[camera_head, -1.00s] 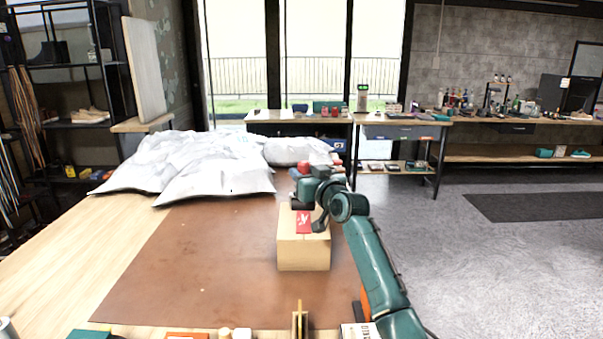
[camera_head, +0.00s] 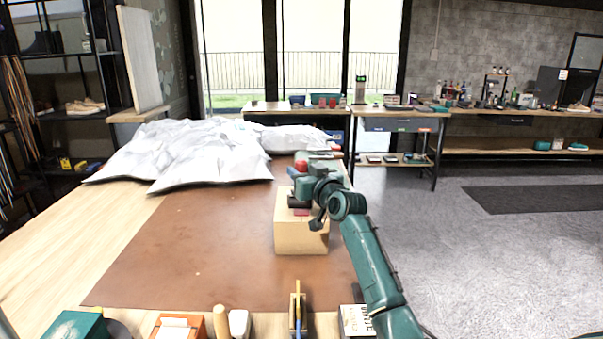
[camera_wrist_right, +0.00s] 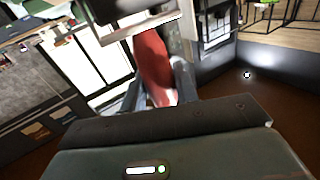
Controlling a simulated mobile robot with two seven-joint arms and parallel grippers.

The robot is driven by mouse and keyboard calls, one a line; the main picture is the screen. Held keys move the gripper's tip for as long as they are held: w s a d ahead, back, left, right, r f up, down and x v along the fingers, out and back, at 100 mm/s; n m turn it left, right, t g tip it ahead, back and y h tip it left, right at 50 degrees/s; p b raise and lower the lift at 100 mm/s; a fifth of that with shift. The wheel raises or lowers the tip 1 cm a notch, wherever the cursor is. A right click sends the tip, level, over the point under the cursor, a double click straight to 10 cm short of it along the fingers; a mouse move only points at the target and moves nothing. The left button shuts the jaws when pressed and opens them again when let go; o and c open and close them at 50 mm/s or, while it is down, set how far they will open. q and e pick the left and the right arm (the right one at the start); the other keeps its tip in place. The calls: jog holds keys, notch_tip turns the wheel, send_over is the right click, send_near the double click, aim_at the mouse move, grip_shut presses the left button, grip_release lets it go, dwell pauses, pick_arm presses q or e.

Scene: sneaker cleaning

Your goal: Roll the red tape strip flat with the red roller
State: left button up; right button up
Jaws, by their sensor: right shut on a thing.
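The cardboard box (camera_head: 301,238) stands on the brown mat. The red tape strip (camera_head: 301,212) lies on its top, near the front edge; only its near end shows, the rest hidden by the roller and gripper. My right gripper (camera_head: 301,186) is over the box top, shut on the red roller. The roller's red handle shows between the fingers in the right wrist view (camera_wrist_right: 153,65), and its dark drum (camera_head: 298,202) is at the strip in the head view; I cannot tell whether they touch. My left gripper is not in view.
White crumpled bags (camera_head: 205,155) lie at the table's far side. Along the near edge are an orange-red box (camera_head: 190,327), a wooden holder (camera_head: 298,318) and a white box (camera_head: 356,320). The brown mat (camera_head: 190,245) left of the cardboard box is clear.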

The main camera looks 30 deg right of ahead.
jog(key=shift+f+b, duration=0.4)
jog(key=shift+f, duration=0.25)
dwell(0.9)
